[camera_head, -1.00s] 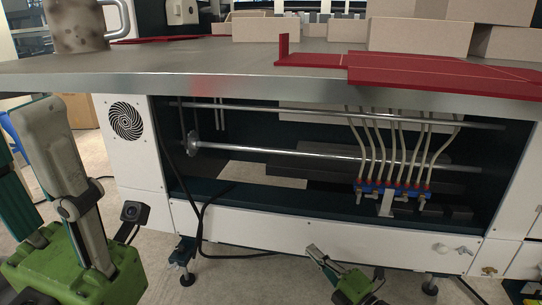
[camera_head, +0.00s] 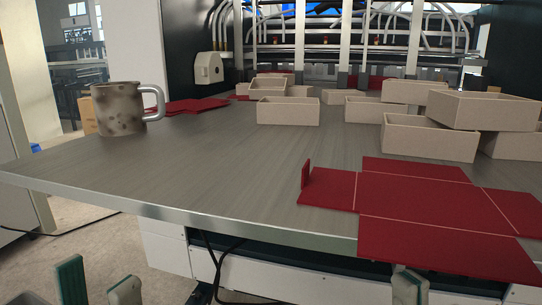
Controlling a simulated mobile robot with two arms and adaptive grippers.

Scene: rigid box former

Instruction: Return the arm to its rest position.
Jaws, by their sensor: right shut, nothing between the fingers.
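My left gripper (camera_head: 97,287) is at the bottom left, below the front edge of the table. Its two fingertips stand apart with nothing between them. My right gripper (camera_head: 409,287) is at the bottom right, in front of the machine below the table edge. Only its fingertips show. They are together and hold nothing. Both grippers are clear of the tabletop. The rest of both arms is out of the picture.
The grey metal table (camera_head: 220,165) carries a speckled mug (camera_head: 118,110) at the left and a flat red box blank (camera_head: 420,205) at the front right, overhanging the edge. Several beige boxes (camera_head: 430,138) stand behind it. The table's middle left is bare.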

